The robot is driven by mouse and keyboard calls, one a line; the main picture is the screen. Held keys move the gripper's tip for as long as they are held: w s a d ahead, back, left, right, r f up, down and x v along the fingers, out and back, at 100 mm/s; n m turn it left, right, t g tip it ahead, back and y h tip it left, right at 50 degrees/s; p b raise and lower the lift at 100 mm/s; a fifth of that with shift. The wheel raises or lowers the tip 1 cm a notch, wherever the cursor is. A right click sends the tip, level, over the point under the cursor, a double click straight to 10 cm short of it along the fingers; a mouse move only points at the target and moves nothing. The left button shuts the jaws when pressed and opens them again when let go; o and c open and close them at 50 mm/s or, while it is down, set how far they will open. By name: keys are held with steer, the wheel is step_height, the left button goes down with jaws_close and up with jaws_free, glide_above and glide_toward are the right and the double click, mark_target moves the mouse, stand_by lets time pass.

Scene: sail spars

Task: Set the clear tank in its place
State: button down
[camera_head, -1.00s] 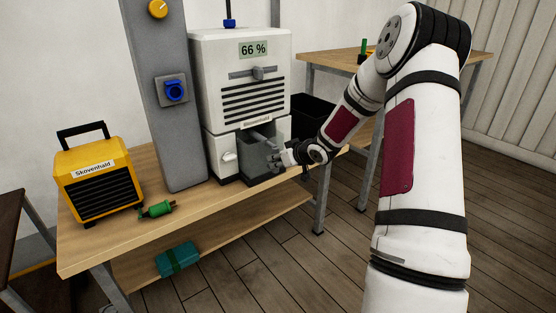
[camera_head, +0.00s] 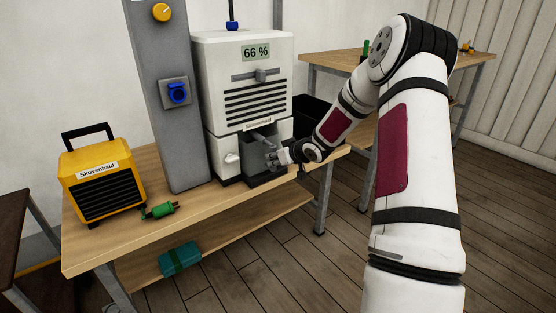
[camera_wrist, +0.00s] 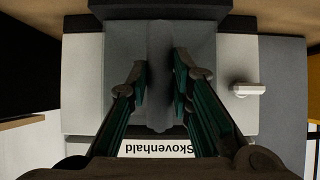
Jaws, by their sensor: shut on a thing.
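The clear tank (camera_head: 259,169) shows as a grey see-through box in the lower bay of the white dehumidifier (camera_head: 241,85). My gripper (camera_head: 270,157) is at the tank's front, partly covering it. In the wrist view, which shows the machine upside down, my gripper (camera_wrist: 162,75) has its two fingers on either side of a grey upright part of the tank (camera_wrist: 160,100). How deep the tank sits in the bay is hard to tell. The machine's display reads 66 %.
A yellow heater (camera_head: 101,176) and a green plug-like piece (camera_head: 160,210) are on the bench (camera_head: 110,231) to the left. A grey column (camera_head: 168,120) with a blue socket stands beside the machine. A teal box (camera_head: 180,258) lies on the lower shelf.

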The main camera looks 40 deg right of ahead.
steer(key=shift+w+a+p, duration=0.1)
steer(key=shift+w+p, duration=0.65)
steer(key=shift+w, duration=1.35)
steer(key=c, duration=1.3)
jaws_free()
steer(key=shift+c, duration=0.2)
steer(key=shift+s, duration=0.1)
steer(key=v, duration=1.2)
